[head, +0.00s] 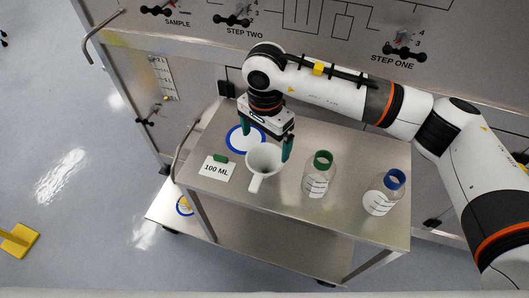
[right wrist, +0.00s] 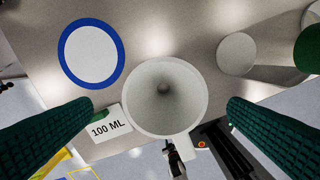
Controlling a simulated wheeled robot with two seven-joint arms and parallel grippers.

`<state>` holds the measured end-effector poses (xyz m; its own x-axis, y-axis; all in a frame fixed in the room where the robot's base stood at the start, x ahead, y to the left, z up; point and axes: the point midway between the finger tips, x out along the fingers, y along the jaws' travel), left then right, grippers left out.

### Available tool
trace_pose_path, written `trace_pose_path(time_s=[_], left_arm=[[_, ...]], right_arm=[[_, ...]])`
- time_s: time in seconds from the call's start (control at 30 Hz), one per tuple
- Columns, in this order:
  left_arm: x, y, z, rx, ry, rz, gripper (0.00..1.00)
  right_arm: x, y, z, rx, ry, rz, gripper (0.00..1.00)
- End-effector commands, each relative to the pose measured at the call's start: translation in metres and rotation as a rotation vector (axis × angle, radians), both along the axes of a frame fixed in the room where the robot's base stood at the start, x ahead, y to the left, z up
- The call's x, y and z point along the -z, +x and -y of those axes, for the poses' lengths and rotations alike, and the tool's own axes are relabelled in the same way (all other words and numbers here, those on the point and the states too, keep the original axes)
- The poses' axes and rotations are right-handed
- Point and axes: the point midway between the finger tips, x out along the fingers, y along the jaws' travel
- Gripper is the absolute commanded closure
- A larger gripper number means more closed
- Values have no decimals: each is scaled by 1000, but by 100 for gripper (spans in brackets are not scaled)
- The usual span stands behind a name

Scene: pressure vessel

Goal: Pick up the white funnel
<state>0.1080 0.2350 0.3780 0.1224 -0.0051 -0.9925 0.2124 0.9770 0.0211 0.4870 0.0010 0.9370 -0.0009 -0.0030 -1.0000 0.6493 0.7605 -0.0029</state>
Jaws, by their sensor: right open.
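The white funnel (head: 264,164) stands on the metal cart's top, its wide mouth up and its handle toward the front. In the right wrist view the funnel (right wrist: 166,97) shows from above, centred between my fingers. My right gripper (head: 266,148) is open just above and around the funnel, one green finger to its left and the other to its right. In the right wrist view its fingers (right wrist: 160,118) are wide apart, with a gap to the funnel on both sides. My left gripper is not in view.
The cart top (head: 335,222) also holds a "100 ML" card (head: 216,169), a blue-rimmed white disc (head: 236,140), a green-capped bottle (head: 317,184) and a blue-collared bottle (head: 377,203). The bottles stand right of the funnel. A steel panel (head: 210,60) rises behind.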

Motion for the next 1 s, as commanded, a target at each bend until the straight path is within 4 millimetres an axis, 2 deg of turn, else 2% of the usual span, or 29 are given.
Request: trace_pose_path(time_s=[0.2, 0.3, 0.47, 0.7, 0.83, 1.0], left_arm=[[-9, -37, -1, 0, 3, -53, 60], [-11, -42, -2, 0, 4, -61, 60], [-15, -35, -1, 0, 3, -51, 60], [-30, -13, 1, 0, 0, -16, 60], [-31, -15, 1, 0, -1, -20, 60], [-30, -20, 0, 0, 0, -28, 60]], right_arm=[[37, -2, 0, 1, 0, -5, 2], [48, -1, 0, 2, 3, -3, 2], [58, -2, 0, 1, 1, -4, 2], [94, -5, 0, 1, 2, -5, 2], [104, -5, 1, 1, 2, -2, 2], [105, -4, 1, 0, 2, -1, 2]])
